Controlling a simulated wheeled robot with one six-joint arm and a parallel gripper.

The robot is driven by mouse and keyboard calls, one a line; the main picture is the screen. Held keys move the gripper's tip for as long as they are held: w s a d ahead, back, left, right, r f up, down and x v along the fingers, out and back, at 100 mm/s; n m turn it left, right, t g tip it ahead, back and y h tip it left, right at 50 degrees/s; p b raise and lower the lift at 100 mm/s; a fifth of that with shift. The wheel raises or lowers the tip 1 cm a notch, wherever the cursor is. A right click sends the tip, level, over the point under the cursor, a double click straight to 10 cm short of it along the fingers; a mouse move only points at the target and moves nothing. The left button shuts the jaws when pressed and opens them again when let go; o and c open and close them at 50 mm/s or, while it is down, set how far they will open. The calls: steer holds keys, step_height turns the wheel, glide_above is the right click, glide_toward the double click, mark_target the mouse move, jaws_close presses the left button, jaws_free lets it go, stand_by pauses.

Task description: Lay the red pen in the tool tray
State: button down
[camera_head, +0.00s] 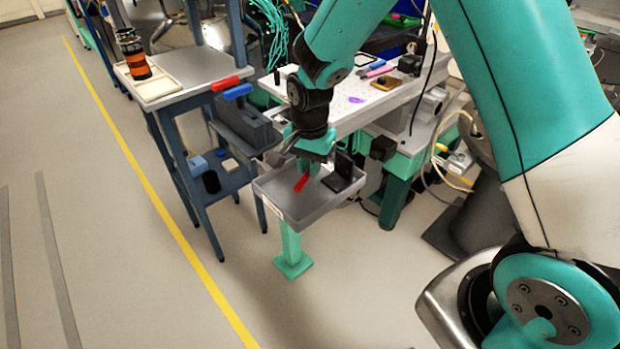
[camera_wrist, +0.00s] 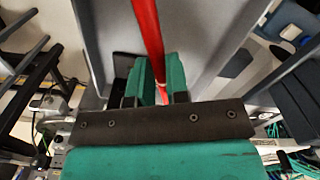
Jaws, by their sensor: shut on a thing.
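The red pen (camera_head: 301,183) is held in my gripper (camera_head: 309,165), tilted over the grey tool tray (camera_head: 318,207). In the wrist view the red pen (camera_wrist: 148,35) runs up and away from between the teal fingers of my gripper (camera_wrist: 161,80), which are shut on it. The tray (camera_wrist: 200,65) lies behind the pen there. The tray stands on a teal post. I cannot tell whether the pen's lower end touches the tray floor.
A black block (camera_head: 343,170) stands at the right side of the tray. A blue-legged side table (camera_head: 190,75) is to the left, with an orange and black can (camera_head: 134,55) on it. A perforated white bench (camera_head: 345,112) with small items is behind. Open floor lies in front.

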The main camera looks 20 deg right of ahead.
mark_target(310, 187)
steer(key=shift+f, duration=1.95)
steer(key=shift+f, duration=0.15)
steer(key=c, duration=1.4)
jaws_free()
step_height(310, 187, up, 12)
steer(key=shift+f, duration=0.1)
steer(key=s+a+r+n+y, duration=0.1)
steer(key=s+r+n, duration=0.3)
steer(key=s, duration=0.4)
steer(key=s+a+r+n+y, duration=0.1)
steer(key=s+a+r+n, duration=0.2)
steer(key=s+n, duration=0.4)
steer(key=s+a+r+n+y, duration=0.2)
steer(key=s+r+n, duration=0.3)
steer(key=s, duration=0.4)
steer(key=shift+s+a+r+n, duration=0.25)
steer(key=shift+a+n, duration=0.15)
steer(key=shift+n, duration=0.1)
